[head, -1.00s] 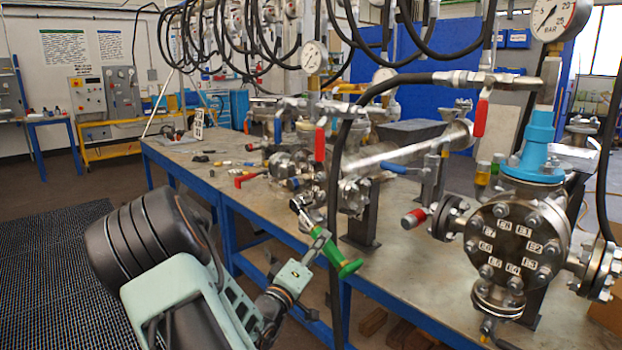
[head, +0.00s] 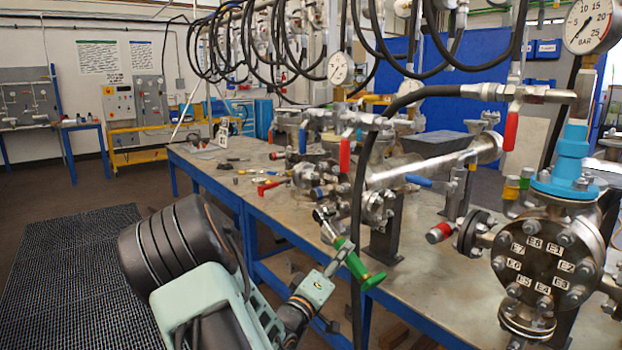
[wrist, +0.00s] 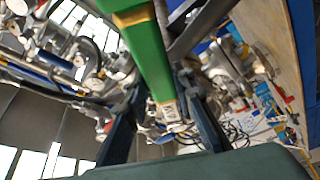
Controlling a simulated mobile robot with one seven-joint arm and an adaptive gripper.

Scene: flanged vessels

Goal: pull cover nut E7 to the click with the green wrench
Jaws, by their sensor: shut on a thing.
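The green wrench (head: 352,261) is held by my gripper (head: 337,263), which is shut around it. Its silver head points up and left, and its flared green end points down and right. In the wrist view the green handle (wrist: 150,58) runs between my two dark fingers (wrist: 166,112). The round flanged cover (head: 541,262) is at the right, with a ring of nuts and white labels E1 to E8. The E7 label (head: 517,250) is at its upper left, with cover nut E7 (head: 502,238) just outside it. The wrench is well left of the cover, apart from it.
A red-ended valve (head: 439,233) sticks out left of the cover. The steel bench (head: 425,285) carries pipework and a pressure gauge (head: 590,22). Open floor with a black mat (head: 75,260) lies left.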

